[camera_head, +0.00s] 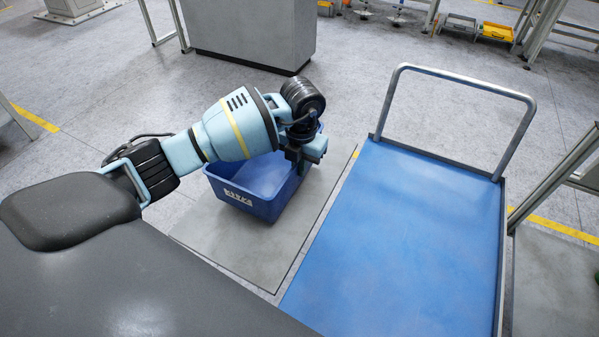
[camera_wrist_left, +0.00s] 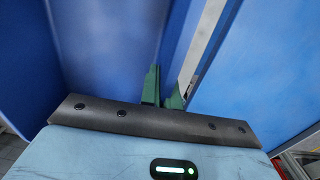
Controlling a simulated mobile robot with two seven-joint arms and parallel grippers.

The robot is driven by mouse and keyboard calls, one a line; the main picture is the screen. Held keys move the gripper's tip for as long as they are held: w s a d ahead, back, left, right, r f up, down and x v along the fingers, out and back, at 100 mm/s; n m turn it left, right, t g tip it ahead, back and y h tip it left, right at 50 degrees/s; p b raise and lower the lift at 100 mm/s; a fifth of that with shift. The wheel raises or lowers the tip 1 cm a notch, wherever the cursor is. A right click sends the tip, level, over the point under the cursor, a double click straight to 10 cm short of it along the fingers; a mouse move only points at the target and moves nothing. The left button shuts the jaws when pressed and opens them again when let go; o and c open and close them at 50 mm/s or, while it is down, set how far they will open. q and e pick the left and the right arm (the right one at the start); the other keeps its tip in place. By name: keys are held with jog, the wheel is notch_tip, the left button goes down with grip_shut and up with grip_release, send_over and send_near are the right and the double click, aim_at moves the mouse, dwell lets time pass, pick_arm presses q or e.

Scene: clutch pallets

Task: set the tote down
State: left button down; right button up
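The blue tote (camera_head: 240,201) is upright and open at the top, with white lettering on its near wall. It is over a grey mat on the floor in the head view; I cannot tell whether its base touches the mat. My left gripper (camera_head: 303,158) is at the tote's right-hand rim. In the left wrist view, the green fingers (camera_wrist_left: 164,92) are close together with the tote's wall (camera_wrist_left: 174,45) between them, one inside and one outside. My arm hides the far part of the tote. My right gripper is not in view.
A cart with an empty blue deck (camera_head: 400,235) and a grey handle (camera_head: 470,75) stands right of the tote. The grey mat (camera_head: 225,240) has bare room in front of the tote. A grey cabinet (camera_head: 250,30) stands behind.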

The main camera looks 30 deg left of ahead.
pick_arm(q)
jog(key=shift+f, duration=1.2)
jog(key=shift+f, duration=0.1)
jog(key=c, duration=1.6)
grip_release()
jog(key=shift+s+f, duration=0.1)
jog(key=shift+c, duration=0.2)
notch_tip(320, 180, up, 12)
jog(key=shift+d+r+p, duration=0.2)
jog(key=shift+d+p, duration=0.1)
jog(key=shift+p, duration=0.05)
